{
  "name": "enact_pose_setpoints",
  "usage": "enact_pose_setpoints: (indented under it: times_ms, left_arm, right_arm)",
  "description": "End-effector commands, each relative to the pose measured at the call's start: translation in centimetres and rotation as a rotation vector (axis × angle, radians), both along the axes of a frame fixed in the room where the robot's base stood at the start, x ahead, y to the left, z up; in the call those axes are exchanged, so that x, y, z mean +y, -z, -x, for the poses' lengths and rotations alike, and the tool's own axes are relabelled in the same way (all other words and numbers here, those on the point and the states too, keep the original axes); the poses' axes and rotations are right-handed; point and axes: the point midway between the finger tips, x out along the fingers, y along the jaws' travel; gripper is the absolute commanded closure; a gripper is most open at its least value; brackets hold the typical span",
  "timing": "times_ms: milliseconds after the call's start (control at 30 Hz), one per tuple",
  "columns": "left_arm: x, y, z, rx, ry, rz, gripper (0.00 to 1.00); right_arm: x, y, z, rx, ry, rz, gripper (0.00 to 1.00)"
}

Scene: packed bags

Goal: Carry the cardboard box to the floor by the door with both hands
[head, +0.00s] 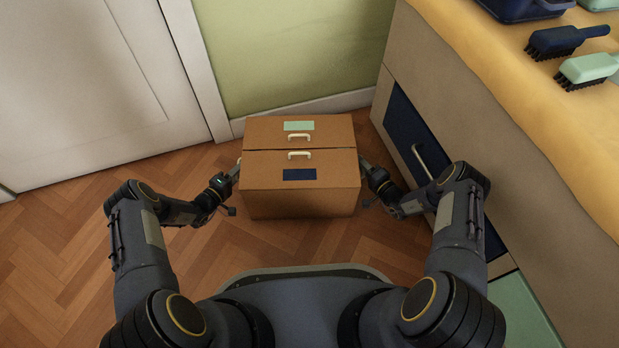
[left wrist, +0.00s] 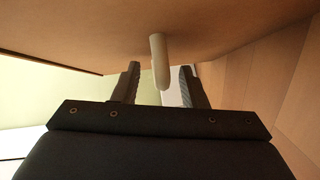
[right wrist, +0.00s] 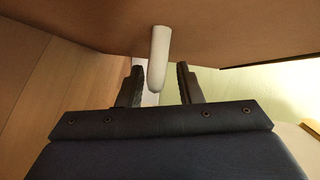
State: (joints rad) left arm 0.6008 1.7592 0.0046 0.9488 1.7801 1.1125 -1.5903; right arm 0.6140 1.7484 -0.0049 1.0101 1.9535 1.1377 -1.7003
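The cardboard box (head: 325,203) is brown, with two top flaps, a pale green label, a dark blue label and two small white handles on top. It appears to rest upright on the wooden floor (head: 110,235), close to the wall and to the right of the white door (head: 85,90). My left gripper (head: 236,170) is at its left side, open, with its fingers on either side of a white side handle (left wrist: 157,60). My right gripper (head: 366,170) is at its right side, open, likewise around another white side handle (right wrist: 158,60). Gaps show between fingers and handles.
A cabinet (head: 510,130) with a yellow top and a dark blue front panel (head: 415,140) stands close on the right, near my right arm. Two brushes (head: 562,40) and a blue container (head: 520,8) are on it. Open floor lies to the left.

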Motion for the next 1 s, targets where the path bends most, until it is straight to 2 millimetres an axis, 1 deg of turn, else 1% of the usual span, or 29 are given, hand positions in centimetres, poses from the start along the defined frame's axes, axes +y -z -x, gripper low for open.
enact_pose_setpoints:
  times_ms: [33, 200, 233, 500, 633, 767, 1000]
  left_arm:
    - [0.0, 0.0, 0.0, 0.0, 0.0, 0.0, 0.54]
    - [0.0, 0.0, 0.0, 0.0, 0.001, 0.0, 0.32]
    - [0.0, 0.0, 0.0, 0.0, 0.001, 0.0, 0.31]
    - [0.1, 0.0, 0.1, 0.001, 0.0, 0.001, 0.31]
    - [0.8, -0.1, 0.9, 0.001, -0.001, -0.001, 0.31]
    - [2.3, -0.4, 2.8, 0.003, -0.005, 0.0, 0.31]
    - [5.4, -1.0, 6.8, 0.002, -0.004, 0.0, 0.31]
  right_arm:
    - [0.0, 0.0, 0.0, 0.0, 0.0, 0.0, 0.68]
    - [0.0, 0.0, 0.0, 0.0, -0.001, 0.0, 0.68]
    - [0.0, 0.0, 0.0, 0.0, -0.001, 0.0, 0.68]
    - [0.0, 0.0, 0.0, 0.001, -0.001, -0.001, 0.68]
    - [0.0, 0.0, 0.0, 0.0, -0.001, 0.0, 0.68]
    - [0.0, 0.0, 0.0, 0.0, -0.001, 0.0, 0.68]
    - [0.0, 0.0, 0.0, 0.0, 0.0, 0.0, 0.68]
